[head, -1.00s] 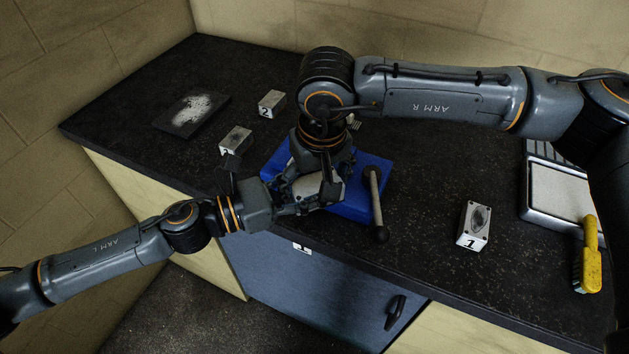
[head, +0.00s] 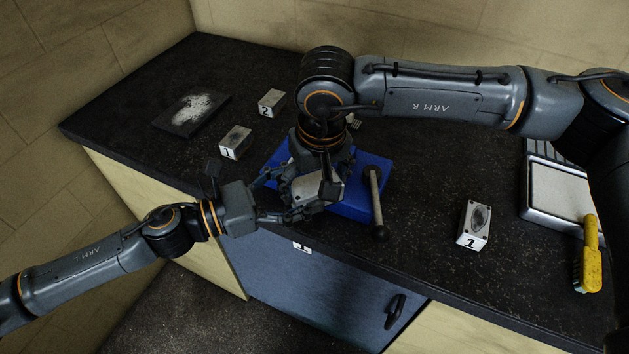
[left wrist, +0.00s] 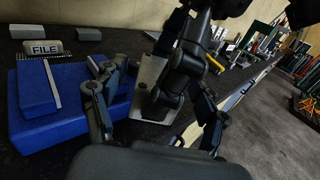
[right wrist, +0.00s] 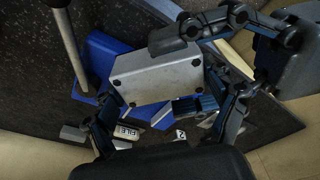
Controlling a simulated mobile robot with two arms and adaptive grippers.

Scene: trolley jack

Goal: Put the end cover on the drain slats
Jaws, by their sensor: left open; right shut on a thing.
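A grey metal block (head: 317,184) with small screw holes is at the blue vise (head: 358,203); its face shows clearly in the right wrist view (right wrist: 155,82). I cannot tell whether it is the end cover. My right gripper (head: 322,190) comes down from above and is shut on it, its fingers partly hiding it. My left gripper (head: 277,197) is open at the block's left side, its fingers spread; in the left wrist view the block (left wrist: 150,85) shows between them, partly behind the right gripper.
The vise handle (head: 375,195) stands right of my right gripper. Small numbered blocks stand at left (head: 235,142), behind (head: 271,103) and at right (head: 473,224). A pale tray (head: 560,190) and yellow brush (head: 590,255) lie at far right. A FILE label (left wrist: 43,47) is behind the vise.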

